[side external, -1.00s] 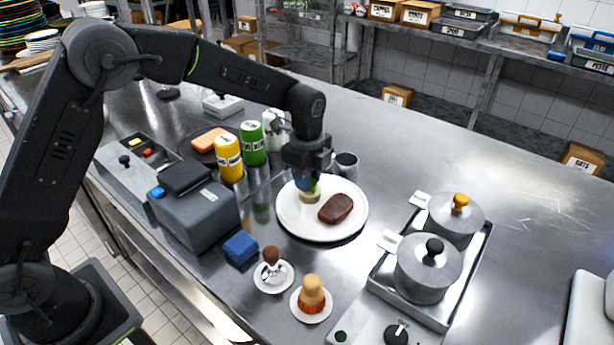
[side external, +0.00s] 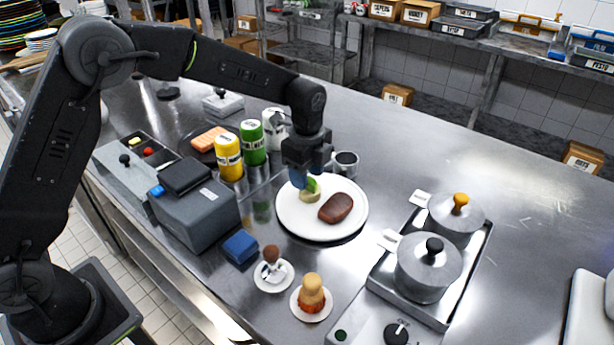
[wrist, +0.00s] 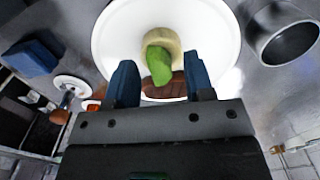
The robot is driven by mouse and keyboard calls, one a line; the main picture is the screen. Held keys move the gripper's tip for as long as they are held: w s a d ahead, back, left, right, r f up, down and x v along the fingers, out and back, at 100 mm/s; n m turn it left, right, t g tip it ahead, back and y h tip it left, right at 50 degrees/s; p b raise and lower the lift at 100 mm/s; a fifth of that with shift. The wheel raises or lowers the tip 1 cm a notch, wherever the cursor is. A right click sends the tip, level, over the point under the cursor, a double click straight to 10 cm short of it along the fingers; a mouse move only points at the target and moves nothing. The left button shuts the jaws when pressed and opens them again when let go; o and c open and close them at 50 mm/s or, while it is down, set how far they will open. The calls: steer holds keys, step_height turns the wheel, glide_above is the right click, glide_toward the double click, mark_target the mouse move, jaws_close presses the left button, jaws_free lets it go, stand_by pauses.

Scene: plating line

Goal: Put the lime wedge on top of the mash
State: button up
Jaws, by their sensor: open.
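The green lime wedge (side external: 312,184) rests on the pale mash (side external: 309,196), on the left part of the white plate (side external: 290,220). In the wrist view the lime wedge (wrist: 159,66) leans across the mash (wrist: 172,42), with its near end reaching past the mash's edge. My gripper (side external: 307,180) is just above them. A brown piece of meat (side external: 336,208) lies on the plate beside the mash, partly hidden by my gripper in the wrist view.
A metal cup (side external: 346,163) stands behind the plate. Yellow (side external: 229,157) and green (side external: 253,142) bottles stand to the left. Two lidded pots (side external: 428,270) stand right. A blue block (side external: 240,247) and small saucers are in front. The counter at back right is clear.

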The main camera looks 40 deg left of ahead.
step_height(320, 180, up, 11)
steer(key=s+a+r+n+t, duration=0.1)
steer(key=s+a+r+n, duration=0.25)
steer(key=s+r, duration=0.3)
steer(key=s+a+f+n+t, duration=0.1)
steer(key=s+a+n+t, duration=0.1)
steer(key=s+n, duration=0.5)
steer(key=s+a+f+n+t, duration=0.2)
steer(key=s+n, duration=0.5)
steer(key=s, duration=0.7)
steer(key=shift+s+a+t, duration=0.25)
steer(key=shift+s+t, duration=0.05)
steer(key=shift+s, duration=0.05)
steer(key=shift+o, duration=0.2)
steer(key=shift+f+n, duration=0.1)
steer(key=shift+n, duration=0.15)
